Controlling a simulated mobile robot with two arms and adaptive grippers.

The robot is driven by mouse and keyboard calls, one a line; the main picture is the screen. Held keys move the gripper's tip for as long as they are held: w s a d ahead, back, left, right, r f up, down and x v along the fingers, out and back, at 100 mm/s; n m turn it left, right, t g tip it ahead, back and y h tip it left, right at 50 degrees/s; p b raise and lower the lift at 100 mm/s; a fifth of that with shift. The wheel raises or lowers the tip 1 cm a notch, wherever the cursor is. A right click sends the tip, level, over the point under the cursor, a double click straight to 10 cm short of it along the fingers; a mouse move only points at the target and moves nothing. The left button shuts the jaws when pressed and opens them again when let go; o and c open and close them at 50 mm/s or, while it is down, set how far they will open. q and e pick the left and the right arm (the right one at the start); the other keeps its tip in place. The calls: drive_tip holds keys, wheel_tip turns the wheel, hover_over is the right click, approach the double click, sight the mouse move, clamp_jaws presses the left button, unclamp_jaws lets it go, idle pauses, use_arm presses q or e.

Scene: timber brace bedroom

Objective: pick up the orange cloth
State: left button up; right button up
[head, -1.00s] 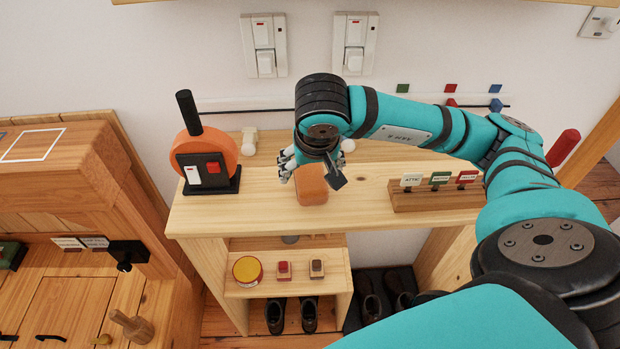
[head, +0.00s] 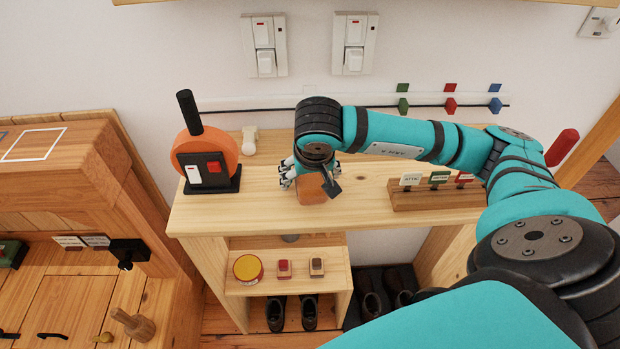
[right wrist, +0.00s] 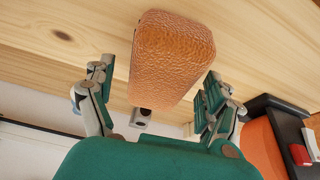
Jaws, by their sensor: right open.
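The orange cloth (head: 312,190) is a small folded block with rounded edges and a bumpy surface. It lies on the wooden shelf top near the middle. My right gripper (head: 309,184) is above it and hides part of it in the head view. In the right wrist view the cloth (right wrist: 172,55) shows between and beyond the open fingers of my right gripper (right wrist: 155,90). The fingers are on either side of its near end, and I cannot tell whether they touch it. My left gripper is not in view.
An orange disc device with a black handle (head: 205,158) stands left on the shelf top (head: 250,205). A wooden block with small signs (head: 437,194) is to the right. A pale knob-like object (head: 249,140) is behind. A yellow tin (head: 247,268) sits on the lower shelf.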

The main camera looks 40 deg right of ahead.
drive_tip(key=shift+f+b, duration=0.15)
drive_tip(key=shift+b, duration=0.2)
drive_tip(key=shift+c, duration=0.3)
drive_tip(key=c, duration=1.2)
drive_tip(key=shift+r+p, duration=0.2)
drive_tip(key=shift+p, duration=0.2)
drive_tip(key=shift+r+p, duration=0.35)
drive_tip(key=shift+p, duration=0.15)
wheel_tip(320, 180, up, 9)
drive_tip(key=shift+r+b, duration=0.2)
drive_tip(key=shift+b, duration=0.4)
